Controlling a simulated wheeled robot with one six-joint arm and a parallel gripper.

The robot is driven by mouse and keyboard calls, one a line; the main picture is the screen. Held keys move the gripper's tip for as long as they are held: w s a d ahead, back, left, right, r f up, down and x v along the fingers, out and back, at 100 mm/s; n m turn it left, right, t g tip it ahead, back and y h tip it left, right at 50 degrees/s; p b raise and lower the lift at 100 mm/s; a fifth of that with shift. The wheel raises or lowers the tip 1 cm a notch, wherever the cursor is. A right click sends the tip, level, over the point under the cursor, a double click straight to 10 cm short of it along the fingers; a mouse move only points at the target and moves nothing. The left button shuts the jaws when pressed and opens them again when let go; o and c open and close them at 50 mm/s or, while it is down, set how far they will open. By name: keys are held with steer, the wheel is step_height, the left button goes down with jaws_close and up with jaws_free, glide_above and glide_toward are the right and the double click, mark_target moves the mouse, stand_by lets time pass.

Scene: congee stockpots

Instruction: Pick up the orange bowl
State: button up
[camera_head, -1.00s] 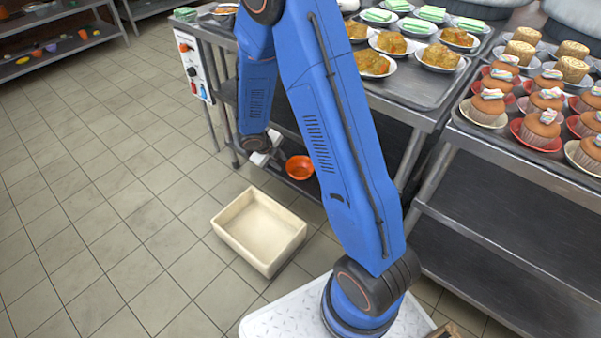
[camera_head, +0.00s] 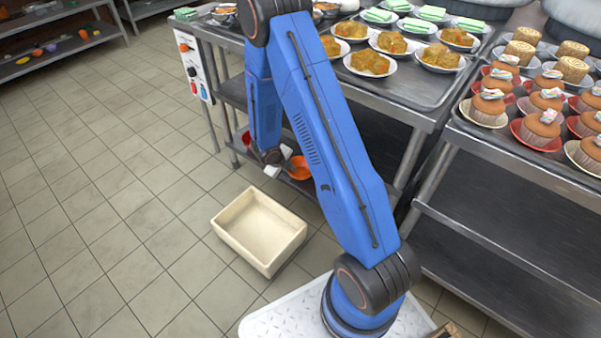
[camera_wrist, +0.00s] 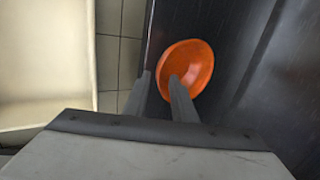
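The orange bowl (camera_head: 301,169) sits on the lower shelf of the steel table, near its front edge, partly hidden by my arm in the head view. In the wrist view the orange bowl (camera_wrist: 196,62) is wholly on the dark shelf (camera_wrist: 262,95). My gripper (camera_wrist: 159,80) is open, with its two fingers apart. One finger overlaps the bowl in the picture and the other is left of its rim. Whether either finger touches the bowl I cannot tell. In the head view my gripper (camera_head: 280,162) is small, beside the bowl's left side.
A cream open bin (camera_head: 257,232) stands on the tiled floor in front of the shelf. A red item (camera_head: 246,138) shows on the shelf behind my arm. The table top (camera_head: 415,92) above holds plates of food. The floor at the left is clear.

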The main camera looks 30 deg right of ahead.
mark_target(301, 171)
steer(key=shift+x, duration=2.7)
jaws_close()
